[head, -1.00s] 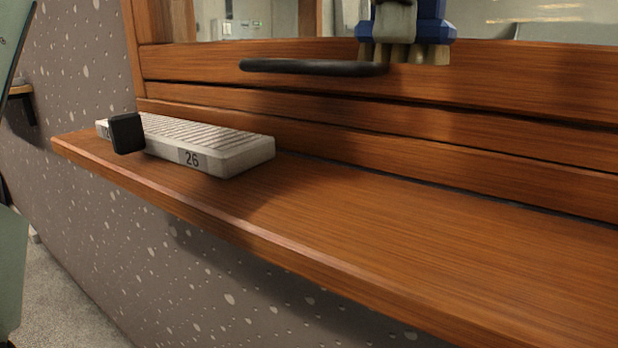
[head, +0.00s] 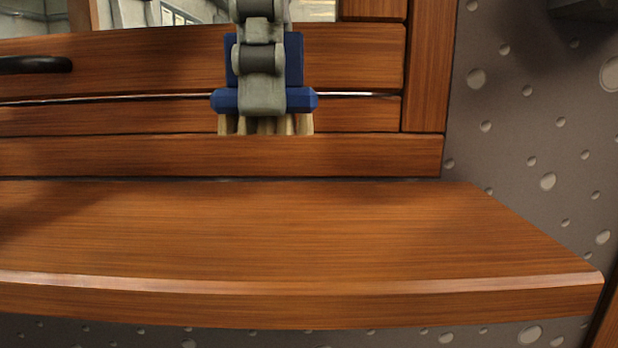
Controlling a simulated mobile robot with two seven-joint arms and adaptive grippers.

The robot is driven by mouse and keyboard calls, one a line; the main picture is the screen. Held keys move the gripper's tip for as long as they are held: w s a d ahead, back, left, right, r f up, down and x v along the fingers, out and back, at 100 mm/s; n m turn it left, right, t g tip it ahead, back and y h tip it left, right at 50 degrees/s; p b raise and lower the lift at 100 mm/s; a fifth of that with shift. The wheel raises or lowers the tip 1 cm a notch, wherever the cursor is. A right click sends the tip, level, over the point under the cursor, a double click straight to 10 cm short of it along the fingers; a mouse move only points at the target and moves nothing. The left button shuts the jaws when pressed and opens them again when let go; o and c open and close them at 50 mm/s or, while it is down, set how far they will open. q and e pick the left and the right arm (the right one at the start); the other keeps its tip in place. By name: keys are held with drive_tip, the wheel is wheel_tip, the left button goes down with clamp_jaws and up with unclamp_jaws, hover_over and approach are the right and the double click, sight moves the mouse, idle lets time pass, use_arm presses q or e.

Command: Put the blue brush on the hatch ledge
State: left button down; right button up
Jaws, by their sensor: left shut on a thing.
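The blue brush (head: 298,99) has a blue body and short pale bristles pointing down. It shows at the upper middle of the head view. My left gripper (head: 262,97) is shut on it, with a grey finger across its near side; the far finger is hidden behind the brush. The hatch ledge (head: 260,235) is a wide brown wooden shelf across the lower half of the view. The bristle tips appear in the picture above the ledge's back edge, not touching the ledge. My right gripper is not in view.
The visible ledge top is bare, and its right end slopes to a corner (head: 590,277). A wooden hatch frame (head: 425,75) rises behind, with a black handle (head: 35,64) at left. A grey speckled wall (head: 530,130) lies right.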

use_arm(q)
drive_tip(key=d, duration=0.1)
drive_tip(key=f, duration=0.1)
drive_tip(key=d, duration=0.1)
drive_tip(key=shift+s+d+f, duration=0.25)
drive_tip(key=shift+d+f, duration=0.05)
wheel_tip(320, 180, down, 4)
drive_tip(key=shift+r, duration=0.1)
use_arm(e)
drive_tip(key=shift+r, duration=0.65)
use_arm(q)
drive_tip(key=shift+f+b, duration=0.2)
drive_tip(key=shift+b, duration=0.15)
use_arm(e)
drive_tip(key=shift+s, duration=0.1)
use_arm(q)
drive_tip(key=c, duration=1.1)
unclamp_jaws()
drive_tip(key=shift+o, duration=0.2)
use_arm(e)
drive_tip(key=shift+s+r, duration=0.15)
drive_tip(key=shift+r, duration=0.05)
